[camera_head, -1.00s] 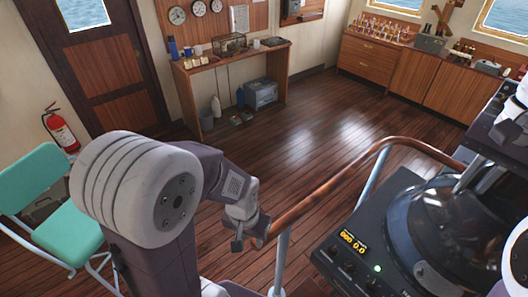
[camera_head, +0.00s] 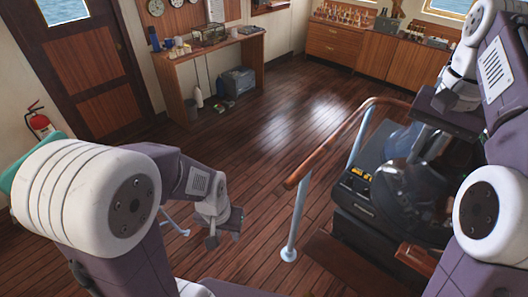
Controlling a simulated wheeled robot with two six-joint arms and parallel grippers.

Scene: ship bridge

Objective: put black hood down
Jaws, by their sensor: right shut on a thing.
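The black hood (camera_head: 402,190) is a dark, glossy, rounded shape over the top of the black console (camera_head: 350,205), at the right of the head view. My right gripper (camera_head: 436,148) reaches down to it from above and is shut on it. The arm and the dark surroundings partly hide the grip, and I cannot tell whether the hood touches the console. My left gripper (camera_head: 223,234) is empty, with its fingers apart, hanging over the floor left of the handrail.
A wooden handrail (camera_head: 330,143) on pale posts stands between my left gripper and the console. A wooden desk (camera_head: 210,50) stands at the back wall and cabinets (camera_head: 335,43) at the back right. The floor (camera_head: 255,150) between is clear.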

